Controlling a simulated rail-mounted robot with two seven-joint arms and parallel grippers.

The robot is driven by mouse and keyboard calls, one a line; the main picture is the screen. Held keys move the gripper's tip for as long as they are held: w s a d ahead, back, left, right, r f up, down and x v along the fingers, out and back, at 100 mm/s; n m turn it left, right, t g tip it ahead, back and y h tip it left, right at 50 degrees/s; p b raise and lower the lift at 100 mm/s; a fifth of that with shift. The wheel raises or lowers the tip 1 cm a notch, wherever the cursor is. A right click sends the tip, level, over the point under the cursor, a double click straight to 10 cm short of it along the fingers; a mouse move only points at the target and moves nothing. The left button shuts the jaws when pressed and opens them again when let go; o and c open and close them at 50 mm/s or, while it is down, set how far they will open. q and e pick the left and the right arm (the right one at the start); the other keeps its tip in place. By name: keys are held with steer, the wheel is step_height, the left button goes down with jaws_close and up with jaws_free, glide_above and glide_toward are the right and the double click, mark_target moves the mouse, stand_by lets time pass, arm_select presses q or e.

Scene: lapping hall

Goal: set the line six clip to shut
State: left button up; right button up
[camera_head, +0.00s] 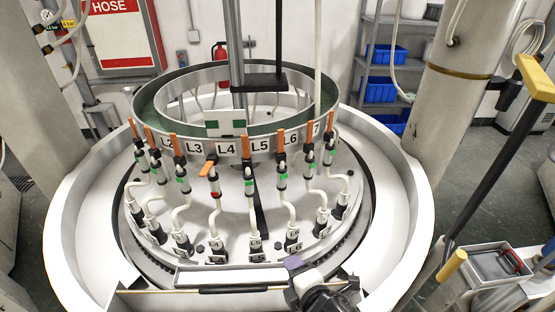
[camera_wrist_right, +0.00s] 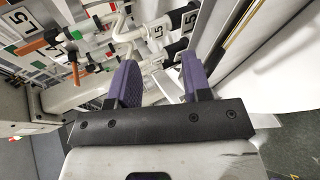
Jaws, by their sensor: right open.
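The line six clip (camera_head: 282,161) hangs below the L6 label (camera_head: 290,137) on the ring. Its orange lever (camera_head: 281,140) stands upright, in line with the hose, and a green mark (camera_head: 283,177) shows on its body. My right gripper (camera_head: 293,268), with purple fingers, is low at the front of the basin, below the L6 foot tag (camera_head: 293,247) and apart from the clip. In the right wrist view its fingers (camera_wrist_right: 160,80) are open with nothing between them. Hoses tagged L5 (camera_wrist_right: 190,18) lie beyond them. I do not see my left gripper.
Neighbouring clips on L5 (camera_head: 249,173) and L7 (camera_head: 310,154) stand close on both sides. The L4 clip (camera_head: 213,171) has its lever out sideways and a red mark. A white basin rim (camera_head: 412,220) surrounds the ring. A white panel (camera_head: 230,277) lies at the front.

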steer(key=w+r+n+t+y, duration=0.1)
steer(key=w+r+n+t, duration=0.2)
steer(key=w+r+n, duration=0.65)
steer(key=n+t, duration=0.2)
steer(key=n, duration=0.6)
glide_toward(281, 130)
steer(key=p+x, duration=0.4)
steer(key=x, duration=0.6)
steer(key=shift+w, duration=0.15)
steer(key=shift+p+x, duration=0.3)
steer(key=shift+x, duration=0.6)
steer(key=shift+w, duration=0.1)
steer(key=shift+f, duration=0.1)
steer(key=shift+c, duration=0.2)
steer(key=c, duration=0.6)
jaws_close()
